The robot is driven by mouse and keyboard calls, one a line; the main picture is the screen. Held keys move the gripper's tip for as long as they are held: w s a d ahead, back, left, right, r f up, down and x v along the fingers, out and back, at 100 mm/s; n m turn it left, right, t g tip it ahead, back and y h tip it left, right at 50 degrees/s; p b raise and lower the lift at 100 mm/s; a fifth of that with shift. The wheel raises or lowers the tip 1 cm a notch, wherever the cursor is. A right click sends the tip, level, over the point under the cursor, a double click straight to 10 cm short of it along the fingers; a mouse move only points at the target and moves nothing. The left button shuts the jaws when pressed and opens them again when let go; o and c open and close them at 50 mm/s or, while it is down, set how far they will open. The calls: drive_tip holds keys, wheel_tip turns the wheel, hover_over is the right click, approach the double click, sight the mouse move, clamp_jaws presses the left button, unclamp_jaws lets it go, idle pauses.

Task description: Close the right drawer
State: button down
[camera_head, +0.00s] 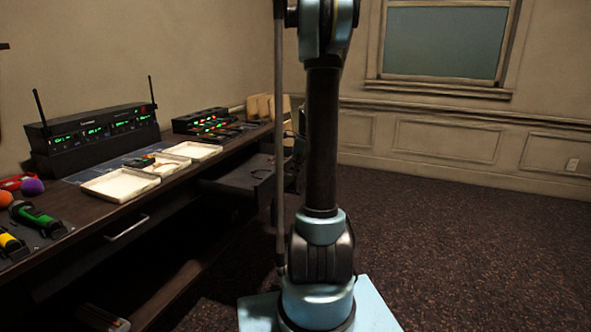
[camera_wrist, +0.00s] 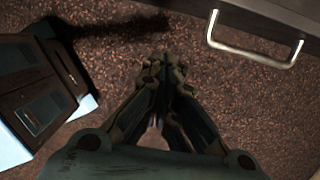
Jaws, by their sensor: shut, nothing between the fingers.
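The right drawer (camera_head: 240,180) is pulled out from under the far part of the desk in the head view. Its front end is partly hidden behind my arm. In the wrist view, a dark drawer front (camera_wrist: 222,12) with a silver bar handle (camera_wrist: 255,58) shows at the top right; it appears to be the right drawer's. My gripper (camera_wrist: 165,62) is shut and empty, over the carpet, apart from the handle and to its left in that view. In the head view my gripper is not clearly visible behind the arm.
The desk (camera_head: 75,232) runs along the left wall, with a closed left drawer (camera_head: 127,228) nearer. Open carpet (camera_head: 470,240) lies to the right.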

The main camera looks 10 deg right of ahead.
drive_tip(key=w+a+f, duration=0.3)
drive_tip(key=a+f, duration=0.1)
drive_tip(key=f, duration=0.2)
drive_tip(key=shift+w+a, duration=0.15)
drive_tip(key=shift+a, duration=0.2)
drive_tip(key=shift+w, duration=0.1)
